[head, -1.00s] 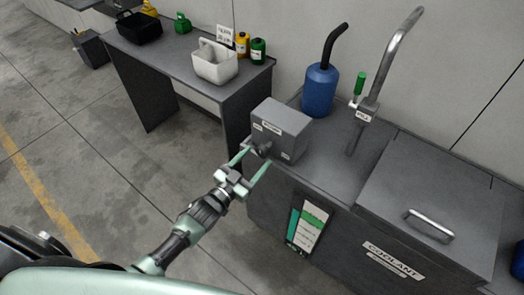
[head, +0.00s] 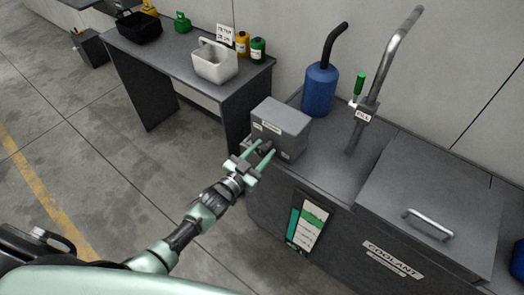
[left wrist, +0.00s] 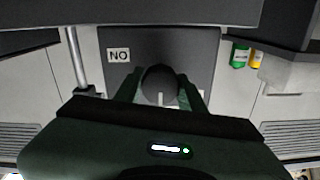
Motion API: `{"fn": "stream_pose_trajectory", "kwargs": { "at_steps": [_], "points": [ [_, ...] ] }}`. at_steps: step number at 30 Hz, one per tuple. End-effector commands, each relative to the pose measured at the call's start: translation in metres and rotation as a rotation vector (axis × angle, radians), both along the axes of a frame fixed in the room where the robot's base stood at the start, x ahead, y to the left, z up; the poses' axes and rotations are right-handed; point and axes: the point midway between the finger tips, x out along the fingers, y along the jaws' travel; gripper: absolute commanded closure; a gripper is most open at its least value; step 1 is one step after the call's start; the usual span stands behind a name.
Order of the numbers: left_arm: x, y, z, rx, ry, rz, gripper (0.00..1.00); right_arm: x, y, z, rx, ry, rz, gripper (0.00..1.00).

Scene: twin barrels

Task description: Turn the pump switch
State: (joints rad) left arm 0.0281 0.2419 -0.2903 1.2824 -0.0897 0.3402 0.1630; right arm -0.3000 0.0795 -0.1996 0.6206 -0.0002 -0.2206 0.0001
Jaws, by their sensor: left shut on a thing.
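The pump switch is a dark round knob (head: 265,148) on the front of a grey box (head: 282,119) that stands at the left end of the coolant tank's top. In the left wrist view the knob (left wrist: 160,82) carries a pale line pointing down the picture, and a label (left wrist: 118,55) reads "NO", apparently "ON" upside down. My left gripper (head: 265,152) has its green fingers on either side of the knob and is shut on it. The fingers also flank it in the left wrist view (left wrist: 160,90). They hide part of the knob. My right gripper is out of view.
The coolant tank (head: 428,205) has a handled lid. A table (head: 165,50) with a white basket (head: 215,62) is further left. The floor at left is clear.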

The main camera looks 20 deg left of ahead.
Motion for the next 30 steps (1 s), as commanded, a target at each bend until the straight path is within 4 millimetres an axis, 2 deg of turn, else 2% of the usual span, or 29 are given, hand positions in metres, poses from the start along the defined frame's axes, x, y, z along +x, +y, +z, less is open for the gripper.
{"fn": "stream_pose_trajectory", "kwargs": {
  "at_steps": [11,30],
  "points": [
    [0.000,0.000,-0.002,0.147,-0.053,0.002,1.00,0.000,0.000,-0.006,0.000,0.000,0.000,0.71],
    [0.000,0.000,-0.002,0.706,-0.257,0.002,1.00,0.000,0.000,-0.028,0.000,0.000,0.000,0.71]
  ]
}}
